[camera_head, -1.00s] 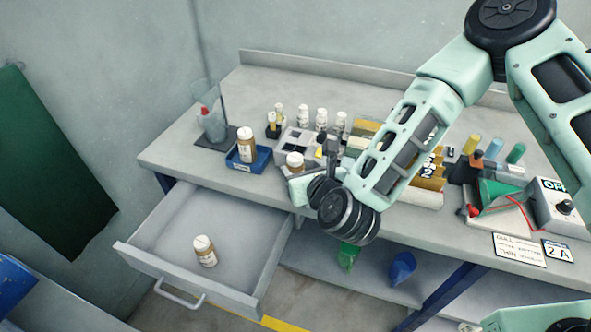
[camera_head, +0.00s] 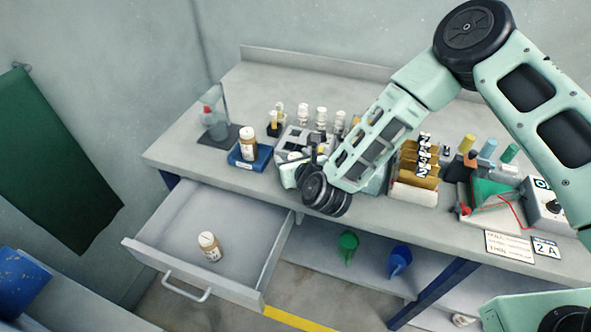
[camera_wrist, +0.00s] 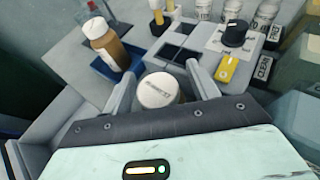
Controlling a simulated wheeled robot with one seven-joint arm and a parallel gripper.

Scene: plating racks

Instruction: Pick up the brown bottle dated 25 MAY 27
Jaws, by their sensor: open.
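A bottle with a white lid (camera_wrist: 158,90) stands between the two fingers of my gripper (camera_wrist: 160,72) in the wrist view. The fingers are open on either side of it; whether they touch it I cannot tell. Its lid carries small dark print that I cannot read, and its body is mostly hidden. A brown bottle with a white cap (camera_head: 248,143) stands in the blue tray, also seen in the wrist view (camera_wrist: 104,45). Another brown bottle (camera_head: 209,247) is in the open drawer. No date is legible on any of them.
The blue tray (camera_head: 238,163) is left of my gripper. A grey rack (camera_wrist: 180,55) and a yellow item with a black knob (camera_wrist: 232,50) lie just beyond it. The drawer (camera_head: 180,225) is pulled out below the bench. Several white-capped bottles (camera_head: 322,117) stand behind.

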